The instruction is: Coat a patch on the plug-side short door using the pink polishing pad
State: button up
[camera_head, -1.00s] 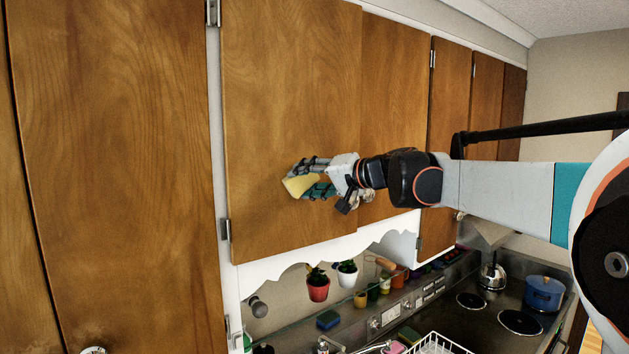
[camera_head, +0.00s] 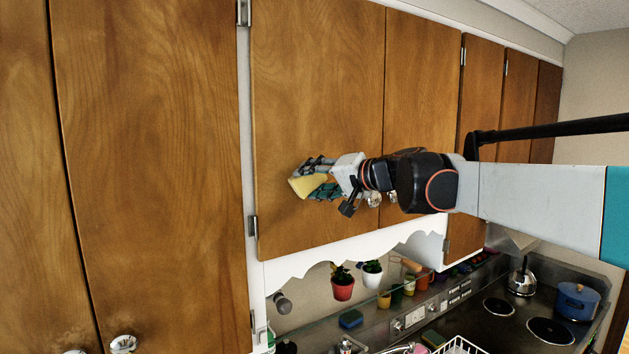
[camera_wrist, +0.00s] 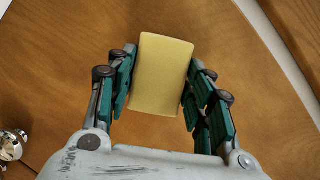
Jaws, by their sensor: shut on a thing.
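My gripper (camera_head: 321,180) is shut on a yellow pad (camera_head: 306,186); its visible face is yellow, not pink. The wrist view shows the pad (camera_wrist: 162,74) between the teal fingers of my gripper (camera_wrist: 160,85). The pad is in front of the lower part of the left short wooden door (camera_head: 310,90); I cannot tell whether it touches. The right short door (camera_head: 422,90) is beside it. Which one is plug-side is not clear; wall sockets (camera_head: 408,320) sit below. A small pink object (camera_head: 433,338) lies by the sink. I see no coated patch.
Door knobs (camera_head: 374,199) are close to my gripper. A tall door (camera_head: 150,150) stands at left, with a hinge (camera_head: 252,226) between.

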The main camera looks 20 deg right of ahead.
jog(key=w+d+r+p, duration=0.1)
jog(key=w+d, duration=0.1)
jog(key=d, duration=0.9)
jog(key=shift+w+r, duration=0.4)
dwell(0.9)
jog(key=shift+s, duration=0.15)
jog(key=shift+s+d, duration=0.2)
jog(key=shift+s, duration=0.75)
jog(key=shift+s+d, duration=0.2)
jog(key=shift+s, duration=0.7)
jog(key=shift+s+d, duration=0.2)
jog(key=shift+s, duration=0.75)
jog(key=s, duration=0.3)
jog(key=shift+d, duration=0.35)
jog(key=shift+w, duration=0.1)
